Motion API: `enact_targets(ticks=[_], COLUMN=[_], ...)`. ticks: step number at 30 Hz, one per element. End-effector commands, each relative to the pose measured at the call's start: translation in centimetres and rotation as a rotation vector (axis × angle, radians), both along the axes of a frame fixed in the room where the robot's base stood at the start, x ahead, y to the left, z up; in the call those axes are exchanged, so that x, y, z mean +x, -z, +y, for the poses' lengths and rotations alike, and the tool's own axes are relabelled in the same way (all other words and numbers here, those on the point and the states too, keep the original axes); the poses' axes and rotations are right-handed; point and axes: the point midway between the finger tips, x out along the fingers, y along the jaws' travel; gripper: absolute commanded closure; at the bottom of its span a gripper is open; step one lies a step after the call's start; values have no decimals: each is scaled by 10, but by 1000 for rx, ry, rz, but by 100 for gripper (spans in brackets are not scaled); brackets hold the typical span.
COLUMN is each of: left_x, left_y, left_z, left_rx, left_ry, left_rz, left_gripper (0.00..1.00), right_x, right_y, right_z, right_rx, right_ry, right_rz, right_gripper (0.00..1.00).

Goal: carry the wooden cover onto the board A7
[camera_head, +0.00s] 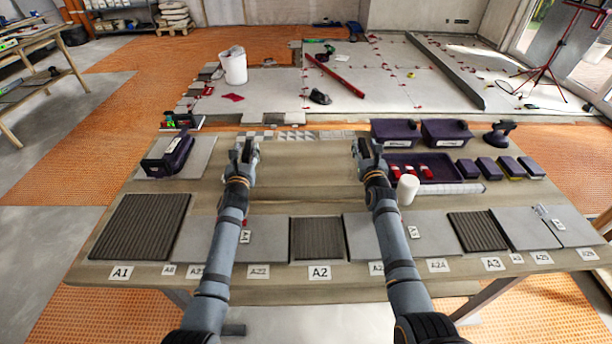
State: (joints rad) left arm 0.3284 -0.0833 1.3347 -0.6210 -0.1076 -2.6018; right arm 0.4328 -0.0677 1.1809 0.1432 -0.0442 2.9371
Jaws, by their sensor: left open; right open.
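I cannot make out a separate wooden cover; bare wood (305,175) shows between my grippers, and I cannot tell a cover from the tabletop there. No label clearly reads A7; several small labels are too blurred to read, and my arms hide part of the front row. Dark ribbed panels lie at the labels A1 (140,226), A2 (318,238) and A3 (478,231), with grey slabs between them. My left gripper (245,150) is open over the left middle of the table. My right gripper (367,148) is open right of it, near the dark tray. I see nothing held in either.
A dark tray (455,172) with red-and-white items stands at the right, with a white cup (407,189) in front of it. Dark bins (446,131) and several dark blocks (507,168) are behind and beside it. A dark tool (168,156) lies on a grey slab at left.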

Motion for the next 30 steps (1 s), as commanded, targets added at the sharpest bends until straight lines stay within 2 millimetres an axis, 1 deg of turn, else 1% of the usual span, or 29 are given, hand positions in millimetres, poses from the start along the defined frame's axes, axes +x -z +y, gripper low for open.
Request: enact_targets(ticks=[3,6,9,12,15,20,23,26,30], left_x=[-31,-55,-74,-86,-91,-93,-92,-92,-92], left_y=[2,2,2,1,1,0,0,0,1], left_z=[-1,-2,-3,-3,-3,-3,-3,-3,-3], left_rx=[-3,-3,-2,0,-1,-1,-1,0,0], left_ry=[0,1,-1,-4,-6,-6,-6,-6,-6], left_rz=[3,2,3,-1,-2,-2,-2,-2,-2], left_gripper=[57,57,57,57,57,57,57,57,57], right_x=[0,0,0,0,0,-1,-9,-26,-60], right_y=[0,0,0,0,0,0,1,2,2], right_z=[0,0,0,0,0,0,0,-1,-2], right_rx=[0,0,0,0,0,0,0,0,2], right_ry=[0,0,0,0,0,0,0,0,0], right_rz=[0,0,0,0,0,0,0,1,2], right_gripper=[57,57,57,57,57,57,57,57,57])
